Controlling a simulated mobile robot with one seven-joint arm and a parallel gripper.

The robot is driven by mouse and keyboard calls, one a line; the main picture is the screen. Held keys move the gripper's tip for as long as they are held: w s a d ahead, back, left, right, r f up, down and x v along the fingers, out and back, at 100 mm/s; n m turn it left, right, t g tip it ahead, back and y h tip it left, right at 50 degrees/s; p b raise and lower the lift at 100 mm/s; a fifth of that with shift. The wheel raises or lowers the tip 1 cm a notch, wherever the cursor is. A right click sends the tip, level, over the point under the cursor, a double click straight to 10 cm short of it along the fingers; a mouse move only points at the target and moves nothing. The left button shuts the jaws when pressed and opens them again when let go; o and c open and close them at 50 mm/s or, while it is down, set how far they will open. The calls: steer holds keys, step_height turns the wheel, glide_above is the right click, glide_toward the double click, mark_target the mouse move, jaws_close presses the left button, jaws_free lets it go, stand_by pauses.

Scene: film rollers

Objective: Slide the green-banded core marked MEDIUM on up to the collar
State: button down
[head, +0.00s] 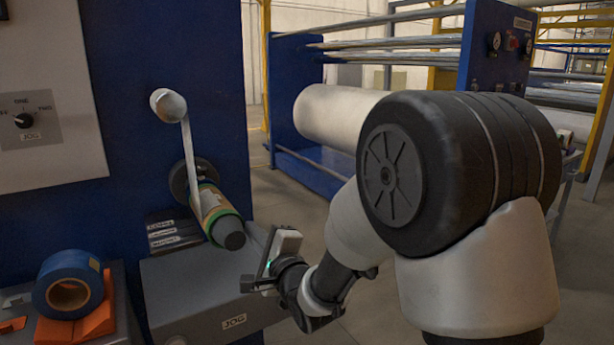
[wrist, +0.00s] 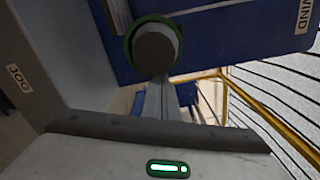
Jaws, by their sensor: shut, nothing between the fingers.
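The green-banded core (head: 209,200) is around a shaft on the blue machine panel. A dark round collar (head: 188,178) shows behind it, towards the panel; I cannot tell whether they touch. The dark shaft end (head: 230,234) sticks out of the core's near side. In the wrist view the shaft end (wrist: 157,48) is seen nearly end-on, ringed by the core's green edge (wrist: 130,40). No MEDIUM marking can be read on the core. My gripper (head: 256,279) is shut and empty, apart from the core, to the right of and below the shaft end.
A pale strip (head: 190,150) runs from an upper roller (head: 168,105) down to the core. A grey box (head: 210,290) marked JOG stands below the shaft. A blue tape roll (head: 56,268) lies at the left. Open floor and a large white roll (head: 335,115) are behind my arm.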

steer(key=shift+w+a, duration=0.15)
steer(key=shift+w, duration=0.1)
steer(key=shift+s, duration=0.1)
steer(key=b+v, duration=0.1)
steer(key=v, duration=0.7)
steer(key=shift+w+d, duration=0.3)
steer(key=shift+d, duration=0.1)
